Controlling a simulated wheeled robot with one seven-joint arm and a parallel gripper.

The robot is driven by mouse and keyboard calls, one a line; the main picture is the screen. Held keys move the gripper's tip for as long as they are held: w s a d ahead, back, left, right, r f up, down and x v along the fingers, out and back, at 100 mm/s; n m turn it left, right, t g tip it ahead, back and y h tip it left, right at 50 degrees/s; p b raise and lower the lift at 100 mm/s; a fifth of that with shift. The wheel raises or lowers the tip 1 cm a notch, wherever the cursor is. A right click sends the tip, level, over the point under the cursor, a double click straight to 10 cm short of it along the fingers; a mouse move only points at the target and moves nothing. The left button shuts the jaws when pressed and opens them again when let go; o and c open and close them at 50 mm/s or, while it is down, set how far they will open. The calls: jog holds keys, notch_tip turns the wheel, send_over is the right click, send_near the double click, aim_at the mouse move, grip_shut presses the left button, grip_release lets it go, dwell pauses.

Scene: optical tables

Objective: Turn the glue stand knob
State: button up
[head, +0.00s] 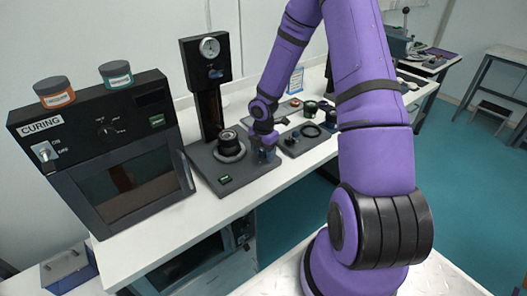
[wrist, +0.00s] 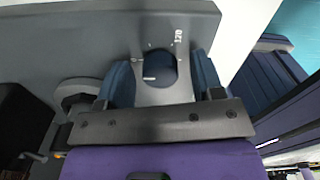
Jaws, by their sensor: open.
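The stand (head: 202,173) has a dark base, a column and a round gauge on top, and stands on the white bench. In the wrist view its grey base (wrist: 60,35) carries a dark blue round knob (wrist: 158,66) with a white line, beside dial marks and the number 120. My gripper (wrist: 162,82) is open, with one blue finger on each side of this knob. I cannot tell whether the fingers touch it. In the head view my gripper (head: 265,154) is low over the right part of the base and hides this knob.
A black curing oven (head: 75,180) with two jars on top stands left of the stand. A round dark part (head: 230,143) sits on the stand's base. A dark tray (head: 300,146) with small parts lies just right of my gripper.

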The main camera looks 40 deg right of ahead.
jog(key=c, duration=0.9)
